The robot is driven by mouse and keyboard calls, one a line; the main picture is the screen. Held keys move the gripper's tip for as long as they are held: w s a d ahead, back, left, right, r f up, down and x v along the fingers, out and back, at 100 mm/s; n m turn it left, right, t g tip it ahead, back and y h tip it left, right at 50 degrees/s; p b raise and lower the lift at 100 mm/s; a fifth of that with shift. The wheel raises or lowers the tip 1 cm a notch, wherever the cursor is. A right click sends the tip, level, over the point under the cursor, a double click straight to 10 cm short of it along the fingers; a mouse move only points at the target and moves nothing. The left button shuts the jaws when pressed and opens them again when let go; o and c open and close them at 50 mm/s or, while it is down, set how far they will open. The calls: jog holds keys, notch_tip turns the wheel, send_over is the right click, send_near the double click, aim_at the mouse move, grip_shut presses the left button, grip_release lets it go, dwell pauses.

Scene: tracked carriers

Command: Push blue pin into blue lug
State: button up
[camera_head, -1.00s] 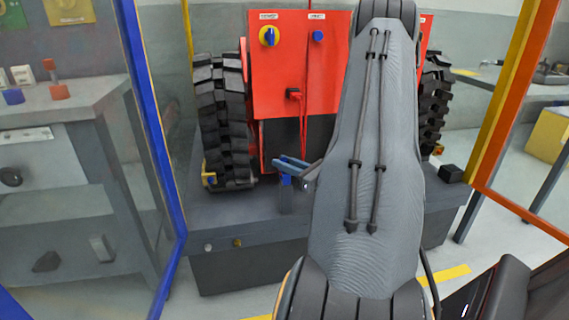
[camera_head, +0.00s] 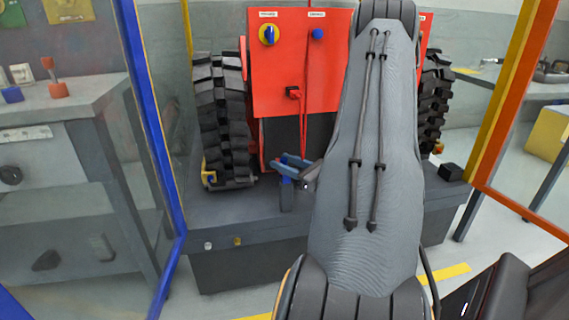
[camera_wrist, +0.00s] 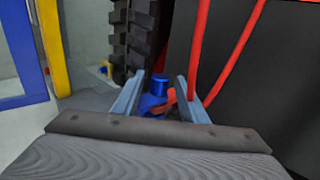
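A blue pin (camera_wrist: 159,84) stands upright between my fingers in the wrist view. Below it is a wider blue part (camera_wrist: 150,104), apparently the blue lug. A small red piece (camera_wrist: 169,97) lies against its right side. In the head view, a blue part (camera_head: 286,181) shows on a dark post under my gripper. My gripper (camera_head: 295,163) is open, its pale blue fingers pointing away over the platform. In the wrist view my gripper (camera_wrist: 160,90) has a finger on each side of the pin, with visible gaps. How deep the pin sits cannot be seen.
A red panel (camera_head: 275,70) with knobs stands behind, and red cables (camera_wrist: 233,55) hang close to the right finger. A tracked wheel (camera_head: 226,120) stands at left. A blue frame post (camera_head: 150,110) and a yellow post bound the sides. The dark platform (camera_head: 235,212) is open at front left.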

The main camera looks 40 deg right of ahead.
jog(key=shift+a+f, duration=0.1)
jog(key=s+d+p, duration=0.1)
jog(key=s, duration=0.6)
jog(key=shift+s, duration=0.4)
